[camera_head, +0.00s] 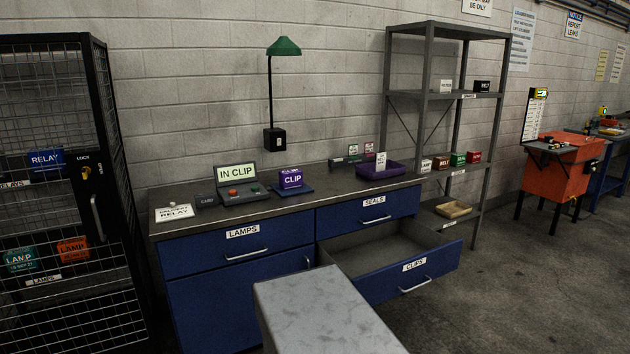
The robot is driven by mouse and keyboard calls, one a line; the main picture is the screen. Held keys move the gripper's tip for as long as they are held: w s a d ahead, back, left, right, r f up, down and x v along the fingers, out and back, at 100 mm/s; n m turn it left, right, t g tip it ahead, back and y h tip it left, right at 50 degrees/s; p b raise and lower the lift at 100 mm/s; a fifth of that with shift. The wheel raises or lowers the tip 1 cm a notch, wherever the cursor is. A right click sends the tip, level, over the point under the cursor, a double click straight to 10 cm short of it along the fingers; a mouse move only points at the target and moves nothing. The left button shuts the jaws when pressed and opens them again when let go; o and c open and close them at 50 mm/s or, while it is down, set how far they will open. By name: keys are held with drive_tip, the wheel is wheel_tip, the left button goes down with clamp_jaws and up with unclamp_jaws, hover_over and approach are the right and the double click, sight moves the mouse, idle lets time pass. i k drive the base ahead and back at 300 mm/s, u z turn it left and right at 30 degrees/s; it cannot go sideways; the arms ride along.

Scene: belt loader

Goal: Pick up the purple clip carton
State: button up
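The purple carton (291,181) with a white CLIP label stands upright on a flat dark blue pad (306,191) on the workbench top. It is just right of a grey device (242,196) with a red button and a screen reading IN CLIP. The carton's front and top show, and nothing covers it. My gripper is not in view, so its state and its distance from the carton cannot be seen.
The CLIPS drawer (413,278) is pulled out and its visible inside looks empty. A dark purple tray (392,172) sits right of the carton. A green lamp (284,46) rises behind. A mesh cage (62,110) stands left, a shelf rack (430,29) right. Open floor lies front right.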

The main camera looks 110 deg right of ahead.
sight(289, 179)
drive_tip(key=z, duration=0.45)
drive_tip(key=k, duration=0.25)
drive_tip(key=z, duration=2.5)
drive_tip(key=k, duration=0.65)
drive_tip(key=u, duration=0.3)
drive_tip(key=i, duration=0.9)
drive_tip(key=u, duration=0.05)
